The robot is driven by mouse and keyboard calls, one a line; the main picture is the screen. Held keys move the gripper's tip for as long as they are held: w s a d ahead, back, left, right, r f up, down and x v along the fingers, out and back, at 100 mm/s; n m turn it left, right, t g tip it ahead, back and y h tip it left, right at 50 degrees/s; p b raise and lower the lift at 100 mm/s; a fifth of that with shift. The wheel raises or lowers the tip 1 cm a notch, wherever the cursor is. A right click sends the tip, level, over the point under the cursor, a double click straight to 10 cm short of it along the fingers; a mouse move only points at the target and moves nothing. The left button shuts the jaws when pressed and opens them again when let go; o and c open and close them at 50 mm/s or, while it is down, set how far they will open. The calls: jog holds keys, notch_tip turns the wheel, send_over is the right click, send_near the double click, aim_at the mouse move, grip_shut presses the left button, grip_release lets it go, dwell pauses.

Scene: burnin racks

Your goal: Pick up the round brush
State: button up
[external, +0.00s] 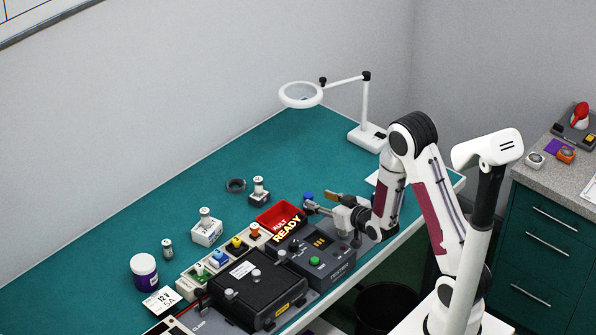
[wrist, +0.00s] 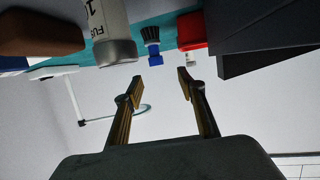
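The round brush, with a blue body and dark bristles, shows in the wrist view (wrist: 153,48), beyond and between my fingertips. In the external view, a small blue top (external: 308,196) beside my gripper looks like the same brush; the rest of it is hidden there. My gripper (wrist: 161,84) is open, with two separated fingers and nothing between them. In the external view, my gripper (external: 309,207) reaches low over the bench beside the control box, pointing left. The wrist view appears upside down, with the green bench at its top.
A white cylinder with a grey end (wrist: 117,45) is close beside the brush in the wrist view. A red tray (external: 268,217), a dark control box (external: 330,268) and a brown piece (external: 345,198) lie near my gripper. A magnifier lamp (external: 365,135) stands behind. Bench left of the lamp is clear.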

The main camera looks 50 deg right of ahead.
aim_at(310, 196)
jog(key=shift+d+f, duration=0.1)
jog(key=shift+f, duration=0.25)
jog(key=shift+w, duration=0.1)
jog(key=shift+x, duration=1.25)
jog(key=shift+x, duration=2.55)
jog(key=shift+d+f, duration=0.1)
jog(key=shift+d, duration=0.1)
grip_shut()
